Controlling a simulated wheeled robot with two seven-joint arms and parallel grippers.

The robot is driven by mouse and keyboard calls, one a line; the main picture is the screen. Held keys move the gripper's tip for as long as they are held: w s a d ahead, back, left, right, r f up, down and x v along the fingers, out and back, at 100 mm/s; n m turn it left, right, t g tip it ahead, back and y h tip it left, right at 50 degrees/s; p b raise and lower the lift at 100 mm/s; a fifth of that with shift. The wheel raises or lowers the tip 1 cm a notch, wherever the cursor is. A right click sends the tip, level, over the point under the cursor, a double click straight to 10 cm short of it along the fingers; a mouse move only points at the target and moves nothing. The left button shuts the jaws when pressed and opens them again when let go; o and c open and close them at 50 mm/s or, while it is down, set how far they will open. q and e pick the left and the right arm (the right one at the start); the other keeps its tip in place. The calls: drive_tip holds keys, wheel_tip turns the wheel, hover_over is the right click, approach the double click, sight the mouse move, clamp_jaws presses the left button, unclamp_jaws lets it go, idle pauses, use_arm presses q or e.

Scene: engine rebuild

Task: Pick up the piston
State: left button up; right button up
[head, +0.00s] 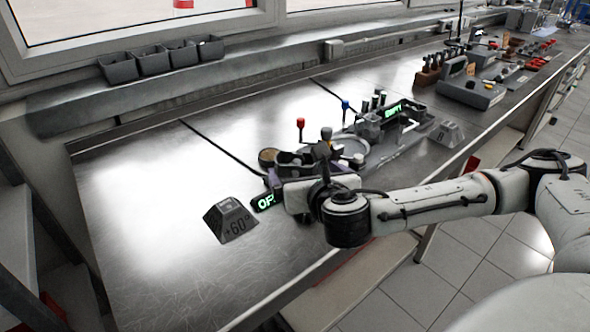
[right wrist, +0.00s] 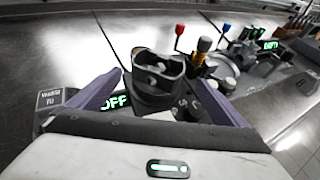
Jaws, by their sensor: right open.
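A dark grey, hollow-topped part that looks like the piston (right wrist: 157,72) stands upright on a fixture in the middle of the right wrist view. Its inside shows lighter metal. In the head view it is mostly hidden by my right gripper. My right gripper (right wrist: 160,88) is open, with one purple finger on each side of this part. I cannot tell whether the fingers touch it. In the head view the right gripper (head: 291,171) is low over the fixture, near the bench's front edge. My left gripper is not in view.
A green OFF display (head: 265,202) and a grey +60° block (head: 230,220) are left of the gripper. A red-knobbed lever (head: 300,123) and a blue-knobbed lever (head: 345,104) rise behind it. The bench's left part is clear.

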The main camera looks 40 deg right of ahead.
sight(299, 167)
drive_tip(key=x, duration=0.5)
drive_tip(key=shift+w+a+r, duration=0.1)
drive_tip(key=shift+w+a, duration=0.05)
drive_tip(key=shift+w, duration=0.1)
drive_tip(key=c, duration=1.4)
drive_tip(key=shift+r, duration=0.15)
drive_tip(key=shift+c, duration=1)
